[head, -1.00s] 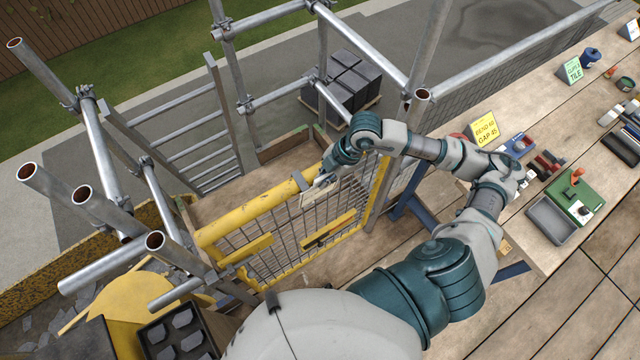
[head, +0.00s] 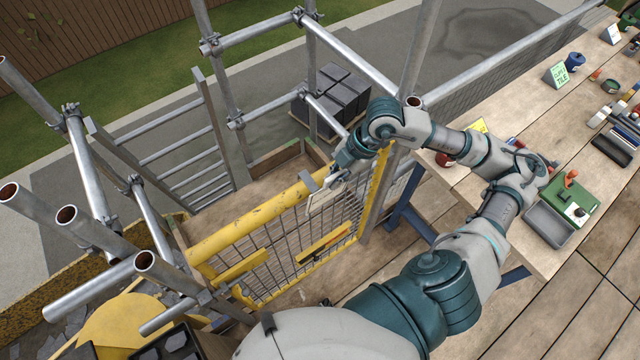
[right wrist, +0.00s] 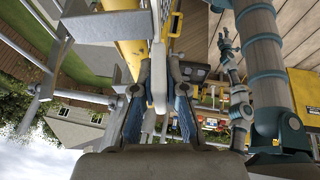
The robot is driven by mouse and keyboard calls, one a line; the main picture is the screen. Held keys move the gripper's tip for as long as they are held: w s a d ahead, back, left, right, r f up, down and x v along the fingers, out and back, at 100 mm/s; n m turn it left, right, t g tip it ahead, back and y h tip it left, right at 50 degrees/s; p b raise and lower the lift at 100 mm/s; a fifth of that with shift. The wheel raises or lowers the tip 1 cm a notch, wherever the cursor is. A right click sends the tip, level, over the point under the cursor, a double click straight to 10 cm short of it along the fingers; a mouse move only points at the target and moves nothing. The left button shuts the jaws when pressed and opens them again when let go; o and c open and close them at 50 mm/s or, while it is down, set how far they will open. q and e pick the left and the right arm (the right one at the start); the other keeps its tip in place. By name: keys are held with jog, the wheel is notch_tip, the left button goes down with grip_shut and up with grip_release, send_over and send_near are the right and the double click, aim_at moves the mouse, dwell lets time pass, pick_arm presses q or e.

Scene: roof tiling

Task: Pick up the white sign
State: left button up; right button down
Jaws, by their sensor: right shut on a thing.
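The white sign (head: 322,200) is a small pale plate at the yellow top rail of the mesh gate (head: 262,213), in the head view. My right gripper (head: 337,180) is shut on it from above right. In the right wrist view the sign (right wrist: 158,88) shows edge-on as a white strip between the two fingers of my right gripper (right wrist: 157,75). I cannot tell whether the sign still touches the rail. My left gripper is not in the head view; a small claw-like end (right wrist: 228,42) in the right wrist view may be it, too small to judge.
A grey clip (head: 308,182) sits on the gate rail beside the sign. Scaffold tubes (head: 75,225) stand at the left. A wooden bench (head: 500,130) at the right holds a green box (head: 572,196), a grey tray (head: 549,224) and a green card (head: 557,74).

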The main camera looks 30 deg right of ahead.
jog(key=s+d+b, duration=0.3)
jog(key=d+b, duration=0.1)
jog(key=d, duration=0.5)
jog(key=shift+s+d, duration=0.35)
jog(key=shift+s, duration=0.05)
jog(key=shift+d+f+b, duration=0.1)
jog(key=shift+b, duration=0.25)
jog(key=s+b, duration=0.3)
jog(key=s, duration=0.7)
jog(key=shift+d, duration=0.3)
